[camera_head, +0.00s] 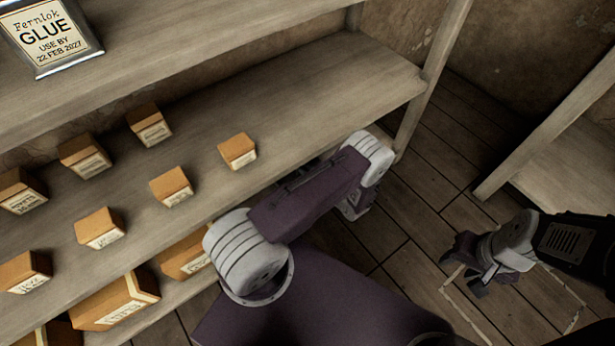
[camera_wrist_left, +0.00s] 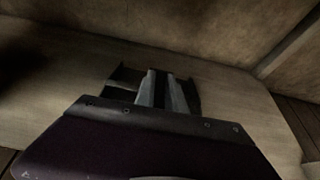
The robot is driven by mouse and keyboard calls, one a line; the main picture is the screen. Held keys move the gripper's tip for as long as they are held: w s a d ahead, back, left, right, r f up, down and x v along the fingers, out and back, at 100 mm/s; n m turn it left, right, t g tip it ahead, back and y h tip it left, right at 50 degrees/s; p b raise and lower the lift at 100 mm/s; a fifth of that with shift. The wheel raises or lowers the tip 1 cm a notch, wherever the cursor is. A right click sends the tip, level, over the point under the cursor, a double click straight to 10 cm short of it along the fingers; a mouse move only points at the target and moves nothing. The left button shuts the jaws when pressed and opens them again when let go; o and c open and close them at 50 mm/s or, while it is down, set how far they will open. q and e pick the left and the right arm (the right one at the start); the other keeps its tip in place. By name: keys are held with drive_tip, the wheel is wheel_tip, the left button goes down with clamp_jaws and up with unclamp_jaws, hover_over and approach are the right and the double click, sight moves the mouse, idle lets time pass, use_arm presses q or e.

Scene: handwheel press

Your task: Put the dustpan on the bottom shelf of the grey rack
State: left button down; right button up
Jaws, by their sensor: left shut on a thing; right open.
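The rack of grey-brown wooden shelves (camera_head: 330,85) fills the left of the head view. Its lower shelf edge (camera_head: 178,304) shows beneath the middle shelf. My left arm reaches down at the rack's right end, and its gripper is hidden there in the head view. In the left wrist view my left gripper (camera_wrist_left: 158,92) is over a pale shelf board (camera_wrist_left: 235,95), with a wall behind. It is shut on the dustpan, which is too dark and covered to make out. My right gripper (camera_head: 474,268) is open and empty over the floor.
Several small orange boxes (camera_head: 238,150) stand on the middle shelf, and larger boxes (camera_head: 115,303) stand below. A rack post (camera_head: 428,80) and another rack (camera_head: 560,120) flank bare floor (camera_head: 440,150).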

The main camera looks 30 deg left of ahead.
use_arm(q)
wheel_tip(320, 180, down, 3)
drive_tip(key=shift+r+b, duration=0.1)
drive_tip(key=shift+b, duration=0.6)
drive_tip(key=shift+r, duration=0.15)
drive_tip(key=c, duration=0.9)
unclamp_jaws()
use_arm(e)
wheel_tip(320, 180, down, 2)
drive_tip(key=shift+f, duration=0.1)
